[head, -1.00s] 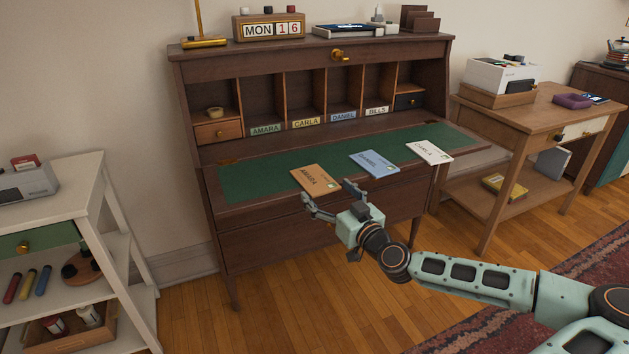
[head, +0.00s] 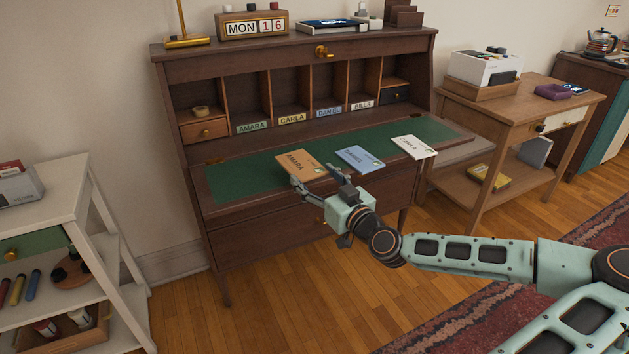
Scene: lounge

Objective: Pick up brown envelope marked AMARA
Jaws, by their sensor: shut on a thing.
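The brown envelope marked AMARA (head: 296,161) lies at the front edge of the desk's green writing surface (head: 237,181), its near end sticking out over the edge. My gripper (head: 314,182) is at that near end and is shut on the envelope. The fingers cover part of the envelope's front edge. I cannot tell whether the envelope is lifted off the surface. A blue envelope marked DANIEL (head: 360,158) and a white envelope marked CARLA (head: 414,146) lie to its right.
The desk has labelled slots: AMARA (head: 252,127), CARLA (head: 292,119), DANIEL (head: 329,112) and BILLS (head: 362,105). A white shelf cart (head: 60,185) stands at left, a wooden side table (head: 560,100) at right. The left part of the green surface is clear.

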